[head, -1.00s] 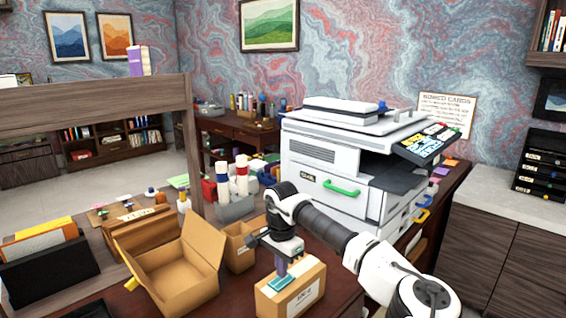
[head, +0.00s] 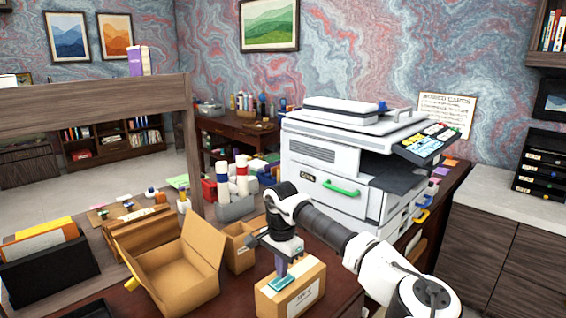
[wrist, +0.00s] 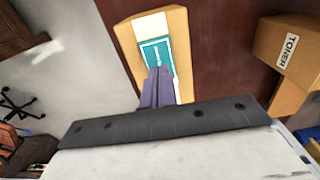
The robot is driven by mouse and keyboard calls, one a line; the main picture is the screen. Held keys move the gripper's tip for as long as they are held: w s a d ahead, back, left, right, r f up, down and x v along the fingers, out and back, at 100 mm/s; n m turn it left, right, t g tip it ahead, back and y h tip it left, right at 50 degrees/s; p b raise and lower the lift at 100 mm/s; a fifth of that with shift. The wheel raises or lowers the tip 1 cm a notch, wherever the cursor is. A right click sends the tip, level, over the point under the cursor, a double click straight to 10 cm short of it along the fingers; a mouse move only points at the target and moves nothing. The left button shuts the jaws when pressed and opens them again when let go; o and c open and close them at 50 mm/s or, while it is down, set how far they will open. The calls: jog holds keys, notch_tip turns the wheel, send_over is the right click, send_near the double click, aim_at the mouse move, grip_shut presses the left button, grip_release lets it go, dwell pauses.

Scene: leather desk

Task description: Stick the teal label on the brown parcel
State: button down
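The brown parcel (head: 266,302) is a closed cardboard box at the front of the desk, with a white printed sticker on its side. It also shows in the wrist view (wrist: 126,40). The teal label (head: 281,283) lies flat at the parcel's top face; I cannot tell whether it touches all over. In the wrist view the label (wrist: 155,50) shows white marks, and its near end is hidden by my fingers. My gripper (head: 281,270) points down over the parcel. Its purple-grey fingers (wrist: 158,84) are together on the label's near edge.
An open empty carton (head: 178,280) stands left of the parcel, with a smaller box (head: 238,250) behind it. A box marked TONER (wrist: 290,50) shows in the wrist view. A white printer (head: 340,170) stands behind my arm.

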aim_at(282, 281)
jog(key=shift+f+b, duration=0.5)
jog(key=shift+f, duration=0.35)
dwell(0.9)
jog(key=shift+r+p, duration=2.1)
jog(key=shift+r, duration=1.45)
